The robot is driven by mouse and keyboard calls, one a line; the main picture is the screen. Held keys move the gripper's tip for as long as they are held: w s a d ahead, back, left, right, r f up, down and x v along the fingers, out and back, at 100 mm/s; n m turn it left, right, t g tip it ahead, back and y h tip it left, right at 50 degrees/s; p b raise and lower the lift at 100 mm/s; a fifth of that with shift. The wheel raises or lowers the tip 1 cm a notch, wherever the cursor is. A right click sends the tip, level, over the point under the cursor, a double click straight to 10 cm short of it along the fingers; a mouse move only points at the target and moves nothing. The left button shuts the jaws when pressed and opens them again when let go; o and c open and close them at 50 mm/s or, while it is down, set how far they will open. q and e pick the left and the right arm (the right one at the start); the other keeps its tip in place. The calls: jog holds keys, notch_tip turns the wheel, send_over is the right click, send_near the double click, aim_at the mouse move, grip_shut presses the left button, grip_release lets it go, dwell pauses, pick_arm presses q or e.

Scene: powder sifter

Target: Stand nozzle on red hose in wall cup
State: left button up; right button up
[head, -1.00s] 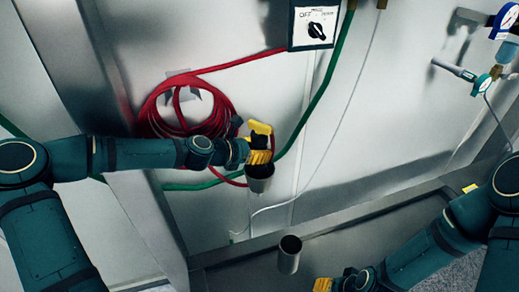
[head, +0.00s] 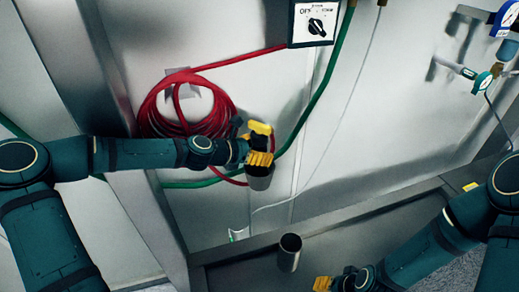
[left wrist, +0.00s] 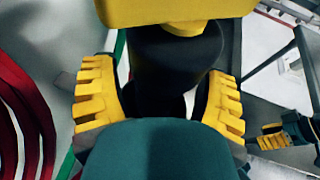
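The nozzle, black with a yellow top (head: 260,128), stands roughly upright at the upper metal wall cup (head: 260,181). Its lower end is hidden by my fingers and the cup rim. My left gripper (head: 260,159) is at the cup's mouth. In the left wrist view, its yellow fingers (left wrist: 160,100) stand apart on both sides of the nozzle's black body (left wrist: 178,55), with gaps beside its narrower lower part. The red hose (head: 160,105) hangs coiled on the wall, with a loop dropping toward the cup. My right gripper (head: 337,283) is low in the head view; its opening is unclear.
A second metal cup (head: 289,254) stands lower, above the dark tray (head: 240,277). A green hose (head: 322,95) and a thin pale line run down the wall. A switch box (head: 314,24) is above; gauges and valves (head: 482,80) are at the right.

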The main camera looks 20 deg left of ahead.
pick_arm(q)
jog(key=v, duration=1.2)
jog(key=shift+a, duration=0.1)
dwell(0.4)
